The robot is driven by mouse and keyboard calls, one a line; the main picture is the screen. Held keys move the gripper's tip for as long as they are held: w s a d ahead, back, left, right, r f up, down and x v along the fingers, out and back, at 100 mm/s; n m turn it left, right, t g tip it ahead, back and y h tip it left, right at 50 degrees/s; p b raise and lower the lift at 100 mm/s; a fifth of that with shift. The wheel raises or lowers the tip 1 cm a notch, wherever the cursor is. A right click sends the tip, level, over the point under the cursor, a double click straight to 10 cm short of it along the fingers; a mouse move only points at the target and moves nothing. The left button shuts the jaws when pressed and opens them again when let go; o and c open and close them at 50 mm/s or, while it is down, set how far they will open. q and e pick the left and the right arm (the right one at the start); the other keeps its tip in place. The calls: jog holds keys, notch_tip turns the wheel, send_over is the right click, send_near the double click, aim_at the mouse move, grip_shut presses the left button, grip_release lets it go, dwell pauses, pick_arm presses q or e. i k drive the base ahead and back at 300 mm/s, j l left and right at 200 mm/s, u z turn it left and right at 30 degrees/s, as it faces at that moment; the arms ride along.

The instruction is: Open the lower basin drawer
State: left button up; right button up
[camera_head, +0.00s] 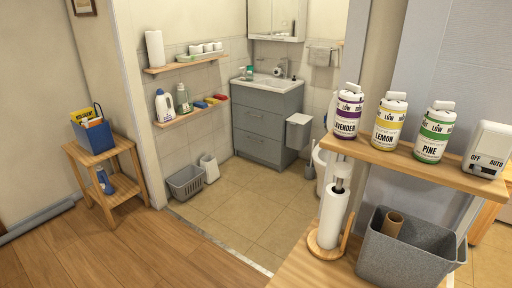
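The grey basin cabinet (266,101) stands against the far wall, under a white washbasin (270,82). Its lower drawer (258,148) is the bottom front panel, close to the tiled floor. The drawer fronts look flush and shut. A small dark handle shows near the top of the lower front. The cabinet is well away from the camera, beyond the doorway. Neither of my grippers is in view.
A grey laundry basket (186,183) and a white bin (209,168) stand left of the cabinet; another bin (298,131) hangs at its right. A shelf with bottles (388,122) and a grey box (412,252) occupy the right foreground. Tiled floor (245,205) before the cabinet is clear.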

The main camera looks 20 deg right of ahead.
aim_at(267, 149)
jog(key=i+j, duration=0.15)
jog(key=j, duration=0.25)
jog(key=i+j+u, duration=0.1)
jog(key=j, duration=0.3)
jog(key=i+j, duration=0.25)
jog(key=j, duration=0.15)
jog(key=i+j+z, duration=0.1)
jog(key=i+j, duration=0.25)
jog(key=i, duration=0.15)
jog(key=i+j+z, duration=0.1)
jog(key=i+j, duration=0.25)
jog(key=i, duration=0.2)
jog(key=i+l+z, duration=0.1)
jog(key=i+z, duration=0.65)
jog(key=i+j+z, duration=0.1)
jog(key=i+z, duration=0.15)
jog(key=z, duration=0.15)
jog(key=i+l, duration=0.1)
jog(key=i, duration=0.65)
jog(key=i+l+u, duration=0.15)
jog(key=i, duration=0.6)
jog(key=i+u, duration=0.45)
jog(key=i+l+u, duration=0.45)
jog(key=i, duration=0.2)
jog(key=j, duration=0.1)
